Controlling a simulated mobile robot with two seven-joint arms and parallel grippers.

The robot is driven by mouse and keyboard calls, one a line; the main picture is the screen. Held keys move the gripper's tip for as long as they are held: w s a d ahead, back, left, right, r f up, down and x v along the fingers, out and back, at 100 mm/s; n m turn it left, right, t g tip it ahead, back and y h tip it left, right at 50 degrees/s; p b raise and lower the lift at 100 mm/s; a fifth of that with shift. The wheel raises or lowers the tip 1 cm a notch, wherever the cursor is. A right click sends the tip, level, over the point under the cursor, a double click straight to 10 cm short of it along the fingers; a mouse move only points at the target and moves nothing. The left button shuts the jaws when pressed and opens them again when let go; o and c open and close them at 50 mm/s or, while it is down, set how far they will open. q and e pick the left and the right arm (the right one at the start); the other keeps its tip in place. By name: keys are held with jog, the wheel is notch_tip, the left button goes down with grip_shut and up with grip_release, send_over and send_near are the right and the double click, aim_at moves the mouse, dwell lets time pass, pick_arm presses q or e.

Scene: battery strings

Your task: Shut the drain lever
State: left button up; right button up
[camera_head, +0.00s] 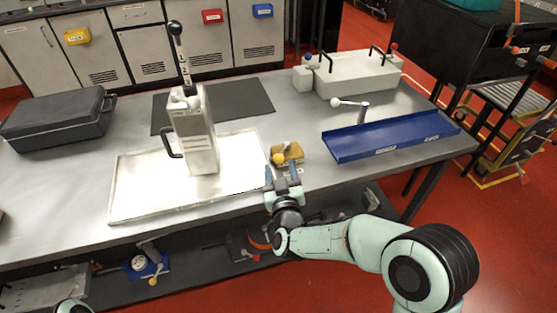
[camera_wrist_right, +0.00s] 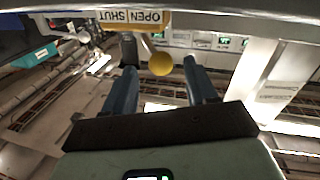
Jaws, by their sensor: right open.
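The drain lever shows a yellow ball knob (camera_head: 278,159) at the front of a yellow block (camera_head: 290,151), near the table's front edge right of the white tray. In the right wrist view the knob (camera_wrist_right: 161,64) lies between my two fingertips. A yellow label with the words OPEN and SHUT (camera_wrist_right: 137,17) is above it. I cannot tell which word the lever points at. My right gripper (camera_head: 282,170) is open, just in front of the block, its fingers pointing at it. I see no clear contact with the knob. My left gripper is out of view.
A white tray (camera_head: 130,205) holds a tall light canister (camera_head: 196,140) left of the gripper. A blue trough (camera_head: 390,138) with a white-knobbed lever (camera_head: 350,103) lies to the right. A dark case (camera_head: 58,118) stands far left. Under the table is a shelf with several objects.

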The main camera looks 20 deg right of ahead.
aim_at(278, 158)
jog(key=shift+w+d, duration=0.2)
jog(key=shift+w, duration=0.9)
jog(key=shift+w+d, duration=0.15)
jog(key=shift+w, duration=0.95)
jog(key=shift+c, duration=0.3)
